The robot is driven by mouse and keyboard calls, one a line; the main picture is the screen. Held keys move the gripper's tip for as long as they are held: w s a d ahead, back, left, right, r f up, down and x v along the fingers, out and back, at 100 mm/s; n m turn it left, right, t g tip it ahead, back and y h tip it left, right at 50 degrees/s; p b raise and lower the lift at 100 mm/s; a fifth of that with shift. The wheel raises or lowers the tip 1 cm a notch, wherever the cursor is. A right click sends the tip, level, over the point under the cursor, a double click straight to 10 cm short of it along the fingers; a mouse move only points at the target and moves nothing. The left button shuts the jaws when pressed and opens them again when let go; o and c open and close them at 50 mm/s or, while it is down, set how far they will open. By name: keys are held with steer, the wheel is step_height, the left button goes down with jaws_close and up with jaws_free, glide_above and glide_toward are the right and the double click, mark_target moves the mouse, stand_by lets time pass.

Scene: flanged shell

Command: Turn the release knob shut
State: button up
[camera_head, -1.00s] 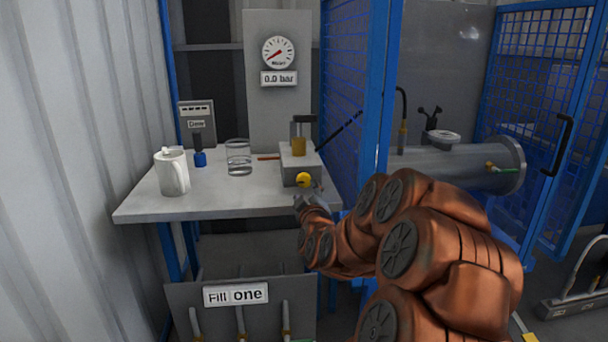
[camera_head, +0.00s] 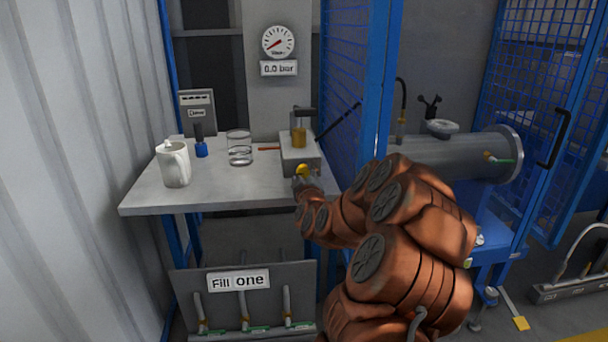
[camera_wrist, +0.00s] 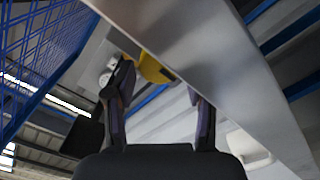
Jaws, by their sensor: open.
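The yellow release knob (camera_head: 302,171) is on the front of a grey block (camera_head: 299,160) at the right front of the bench. In the wrist view the yellow knob (camera_wrist: 153,68) shows ahead of my gripper (camera_wrist: 160,95), between the fingertips and nearer the left one. My gripper is open. In the head view my gripper (camera_head: 303,184) is at the knob, small and partly hidden by my arm. I cannot tell whether a finger touches the knob. The gauge (camera_head: 278,42) sits above a sign (camera_head: 278,68) reading 0.0 bar.
A blue mesh panel (camera_head: 343,90) stands close to the right of the block. A panel (camera_head: 295,270) with the "Fill one" sign is below.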

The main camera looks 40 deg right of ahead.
steer(key=shift+w+d, duration=0.2)
steer(key=shift+w, duration=0.05)
steer(key=c, duration=0.9)
